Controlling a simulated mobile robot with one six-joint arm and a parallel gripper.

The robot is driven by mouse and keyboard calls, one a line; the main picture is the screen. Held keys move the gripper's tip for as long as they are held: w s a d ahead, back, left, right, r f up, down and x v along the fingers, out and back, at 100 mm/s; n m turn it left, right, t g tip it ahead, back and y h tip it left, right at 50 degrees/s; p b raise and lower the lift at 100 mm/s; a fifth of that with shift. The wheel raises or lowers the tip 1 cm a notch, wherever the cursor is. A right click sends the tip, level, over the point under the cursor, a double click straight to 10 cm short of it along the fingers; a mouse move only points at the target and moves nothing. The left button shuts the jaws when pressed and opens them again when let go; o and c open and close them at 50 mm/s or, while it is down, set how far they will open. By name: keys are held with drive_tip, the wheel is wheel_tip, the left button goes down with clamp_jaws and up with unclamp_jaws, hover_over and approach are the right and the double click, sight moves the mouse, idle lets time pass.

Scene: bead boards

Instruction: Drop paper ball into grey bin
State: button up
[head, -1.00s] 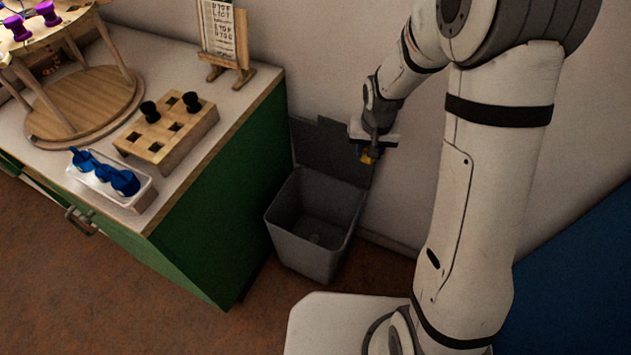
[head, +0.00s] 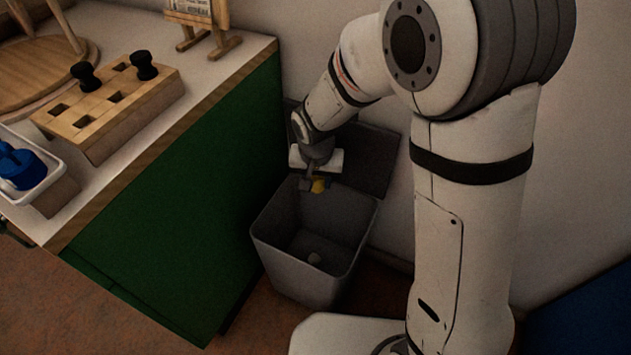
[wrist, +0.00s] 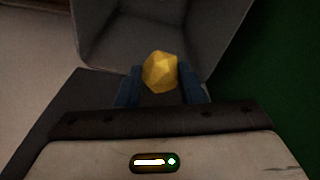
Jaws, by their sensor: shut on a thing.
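A crumpled yellow paper ball (wrist: 160,72) is held between the two blue fingers of my gripper (wrist: 160,88) in the wrist view. In the head view the yellow ball (head: 319,186) shows small at the tip of my gripper (head: 314,186). The grey bin (head: 272,262) stands open on the floor, its lid (head: 372,160) tilted back against the wall. My gripper is over the back part of the bin opening, near the lid. In the wrist view the bin's inside (wrist: 120,45) fills the space beyond the ball.
A green cabinet (head: 185,220) stands directly left of the bin. On its top are a wooden block with square holes (head: 105,112) and black pegs, a white tray (head: 50,165) with blue items, and a small easel (head: 205,30). The wall is close behind the bin.

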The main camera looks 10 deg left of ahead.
wheel_tip(320, 180, down, 6)
drive_tip(key=b, duration=0.4)
drive_tip(key=o, duration=1)
drive_tip(key=shift+s+r+p, duration=0.2)
drive_tip(key=shift+r+p, duration=0.35)
drive_tip(key=shift+r, duration=0.75)
drive_tip(key=shift+s+r+p, duration=0.25)
drive_tip(key=shift+r+p, duration=0.25)
drive_tip(key=shift+r, duration=0.8)
drive_tip(key=shift+s+r+p, duration=0.2)
drive_tip(key=shift+r+p, duration=0.35)
drive_tip(key=shift+r, duration=0.75)
drive_tip(key=shift+a, duration=0.1)
